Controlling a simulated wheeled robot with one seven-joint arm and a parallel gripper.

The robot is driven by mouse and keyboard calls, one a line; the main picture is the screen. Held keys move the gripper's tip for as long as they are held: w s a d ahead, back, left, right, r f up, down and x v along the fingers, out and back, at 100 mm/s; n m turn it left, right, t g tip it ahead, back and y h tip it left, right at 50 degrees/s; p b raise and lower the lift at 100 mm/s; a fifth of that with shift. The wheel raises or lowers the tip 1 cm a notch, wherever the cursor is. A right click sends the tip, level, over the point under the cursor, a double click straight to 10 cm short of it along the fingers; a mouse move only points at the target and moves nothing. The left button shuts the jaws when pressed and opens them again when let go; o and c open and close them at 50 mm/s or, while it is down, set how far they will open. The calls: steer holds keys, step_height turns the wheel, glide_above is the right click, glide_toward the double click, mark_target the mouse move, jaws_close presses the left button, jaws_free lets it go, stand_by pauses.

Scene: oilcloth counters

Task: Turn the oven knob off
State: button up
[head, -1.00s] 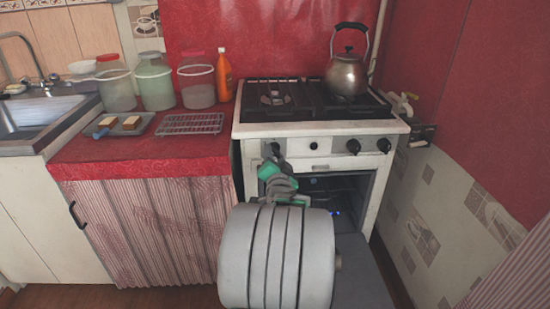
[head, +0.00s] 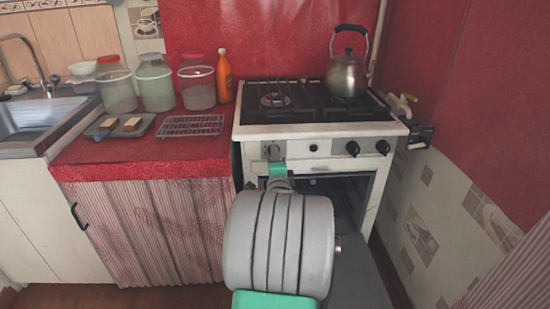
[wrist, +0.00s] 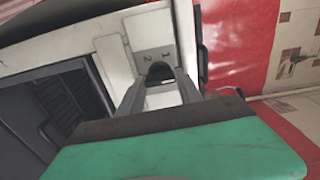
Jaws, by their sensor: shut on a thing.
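The white stove (head: 300,130) has a front panel with dark knobs. The leftmost oven knob (wrist: 158,71) sits on a small grey plate with marks; in the wrist view it lies between my gripper's two fingertips. My gripper (wrist: 161,78) is shut on this knob, its fingers reaching to the panel. In the head view my gripper (head: 275,158) is at the left end of the panel, and the hand and arm hide most of the knob. The exact angle of the knob cannot be told.
A kettle (head: 346,74) stands on the stovetop. Jars (head: 155,83), an orange bottle (head: 224,78) and a rack (head: 190,126) stand on the red counter at left.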

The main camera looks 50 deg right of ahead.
steer(key=shift+m, duration=0.3)
steer(key=shift+r, duration=0.1)
steer(key=o, duration=1.4)
steer(key=p+v, duration=0.1)
steer(key=v, duration=0.7)
